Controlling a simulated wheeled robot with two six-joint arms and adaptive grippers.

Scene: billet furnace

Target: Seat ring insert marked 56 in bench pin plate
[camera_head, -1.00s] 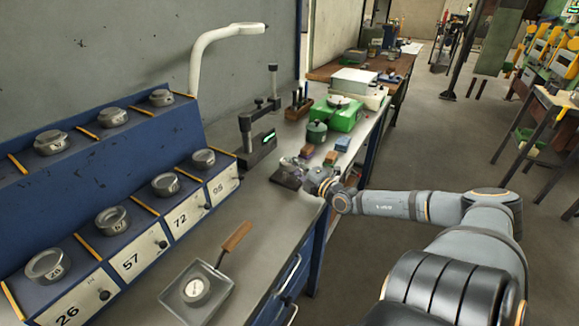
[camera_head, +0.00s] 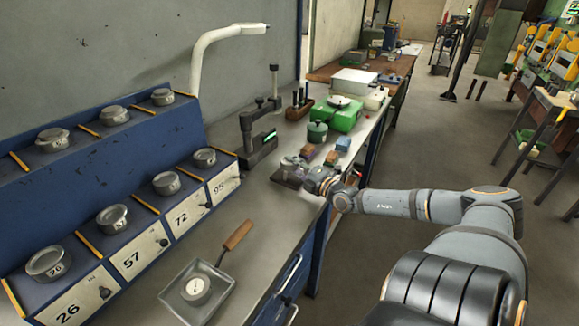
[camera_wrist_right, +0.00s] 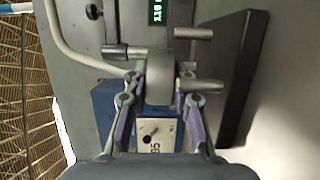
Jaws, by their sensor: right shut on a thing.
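My right gripper (camera_head: 298,168) is over the bench beside the measuring stand. In the right wrist view its two fingers (camera_wrist_right: 160,108) are shut on a grey, round metal piece (camera_wrist_right: 160,84), seen edge-on, which looks like the ring insert. No marking on it can be read. A dark flat plate (camera_head: 286,178) lies on the bench under the gripper; a dark slab (camera_wrist_right: 236,75), probably the same plate, is beside the piece in the wrist view. A short metal pin (camera_wrist_right: 205,86) shows close to the piece. Whether the piece is around it cannot be told. My left gripper is out of view.
A blue rack (camera_head: 140,222) with several metal rings stands at left. The black measuring stand (camera_head: 258,150) is close behind the gripper. A square pan (camera_head: 172,297) with a wooden handle holds a round piece. Small blocks (camera_head: 309,152) and a green device (camera_head: 345,118) lie beyond.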

